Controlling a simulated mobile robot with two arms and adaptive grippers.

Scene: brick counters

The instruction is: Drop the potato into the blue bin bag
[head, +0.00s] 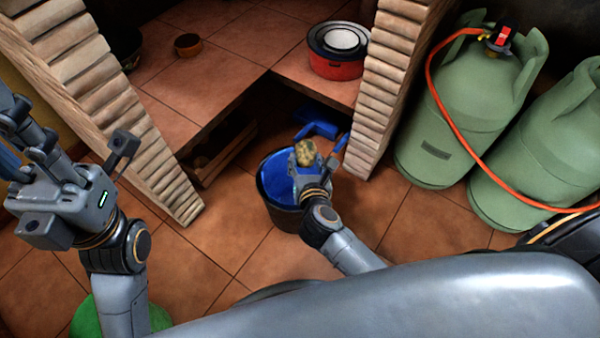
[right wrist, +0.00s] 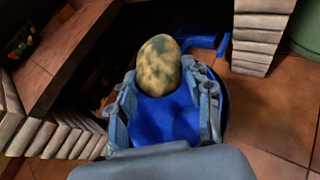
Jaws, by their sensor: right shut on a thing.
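The potato (head: 305,152) is a mottled yellow-green lump. My right gripper (head: 307,160) is shut on it and holds it above the bin. In the right wrist view the potato (right wrist: 159,66) sits at the ends of the fingers, with the blue bag behind and below it. The blue bin bag (head: 272,178) lines a dark round bin (head: 284,217) on the tiled floor; my right gripper and forearm hide part of its opening. My left gripper (head: 22,122) is raised at the far left, away from the bin; its finger gap is unclear.
A blue object (head: 318,128) lies behind the bin, by the dark recess under the counter. A brick post (head: 385,85) and green gas cylinders (head: 448,115) with an orange hose stand to the right. A red pot (head: 337,66) and a brown bowl (head: 188,44) sit on the tiled counter.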

